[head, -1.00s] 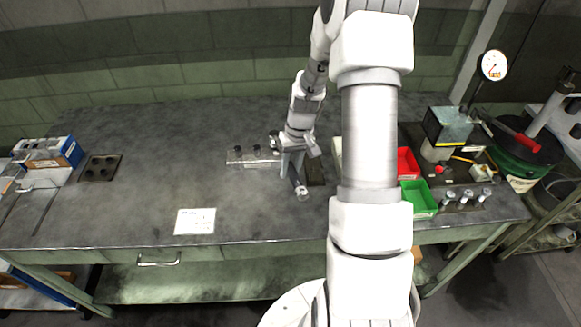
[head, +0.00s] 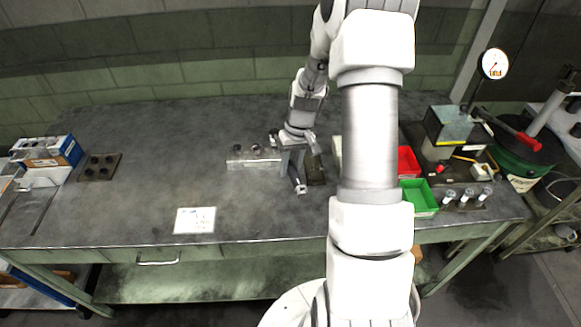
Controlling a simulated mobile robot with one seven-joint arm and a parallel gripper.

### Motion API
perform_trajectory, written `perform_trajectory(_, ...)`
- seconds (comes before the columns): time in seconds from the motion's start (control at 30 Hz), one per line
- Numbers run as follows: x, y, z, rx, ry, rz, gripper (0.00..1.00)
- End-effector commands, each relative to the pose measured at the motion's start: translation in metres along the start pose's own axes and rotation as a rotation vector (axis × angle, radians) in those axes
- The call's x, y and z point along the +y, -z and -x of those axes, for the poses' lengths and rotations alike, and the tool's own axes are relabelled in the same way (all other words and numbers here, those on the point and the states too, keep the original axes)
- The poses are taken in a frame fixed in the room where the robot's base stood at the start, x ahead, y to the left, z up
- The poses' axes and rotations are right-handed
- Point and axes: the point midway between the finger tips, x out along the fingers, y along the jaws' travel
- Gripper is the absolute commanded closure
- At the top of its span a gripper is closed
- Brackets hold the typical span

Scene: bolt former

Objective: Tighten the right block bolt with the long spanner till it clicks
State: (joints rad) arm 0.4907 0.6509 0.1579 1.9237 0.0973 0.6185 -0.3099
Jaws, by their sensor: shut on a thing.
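The pale metal block (head: 252,163) stands on the bench just left of my gripper. Two dark bolt heads show on it, a left one (head: 237,150) and a middle one (head: 256,149). The right end of the block, with the right bolt, is largely hidden by my wrist and gripper. My gripper (head: 291,163) points down at the block's right end and is shut on the long spanner (head: 298,182). The spanner's dark shaft slants toward the front edge and ends in a pale tip. Whether its other end sits on the right bolt cannot be seen.
A red bin (head: 407,162) and a green bin (head: 419,197) stand right of my arm. Several pale upright pieces (head: 467,197) stand farther right. A white sheet (head: 194,220) lies in front of the block.

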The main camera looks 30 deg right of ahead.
Motion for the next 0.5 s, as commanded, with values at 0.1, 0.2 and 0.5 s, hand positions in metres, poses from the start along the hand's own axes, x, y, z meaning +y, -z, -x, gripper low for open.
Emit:
perform_trajectory(0.1,-0.0001,0.0007,0.001,0.002,0.0,0.0,1.0)
perform_trajectory(0.2,-0.0001,0.0007,0.001,0.002,0.0,0.0,1.0)
perform_trajectory(0.5,0.0004,0.0006,-0.0021,0.001,0.0,0.0,1.0)
